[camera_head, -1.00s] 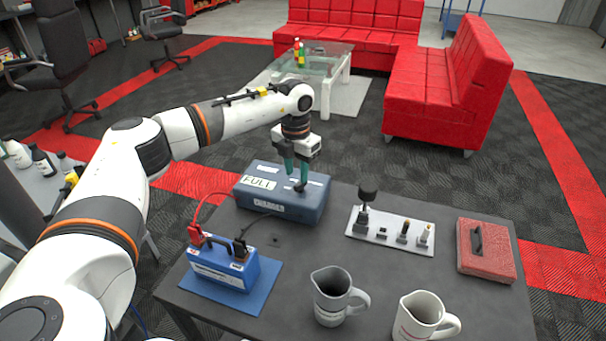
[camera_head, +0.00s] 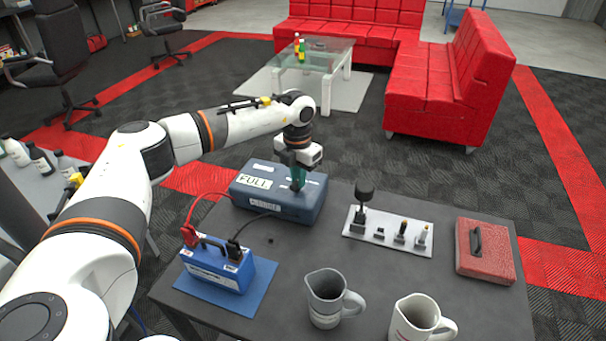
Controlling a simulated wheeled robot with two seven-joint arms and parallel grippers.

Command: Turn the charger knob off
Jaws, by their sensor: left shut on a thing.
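The charger (camera_head: 312,207) is a blue-grey box with a white "FULL" label at the back left of the dark table. Its knob is on the top face, hidden behind the fingers. My left gripper (camera_head: 297,187) points down onto the charger's top, its green fingers shut on the knob. Red and black cables run from the charger to a blue battery (camera_head: 222,270) on a blue mat. My right gripper is not in view.
A white tray (camera_head: 378,239) with several small parts stands right of the charger. A red block with a black handle (camera_head: 484,262) is at the right. Two jugs, a grey one (camera_head: 324,313) and a white one (camera_head: 401,333), stand at the front of the table (camera_head: 280,262).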

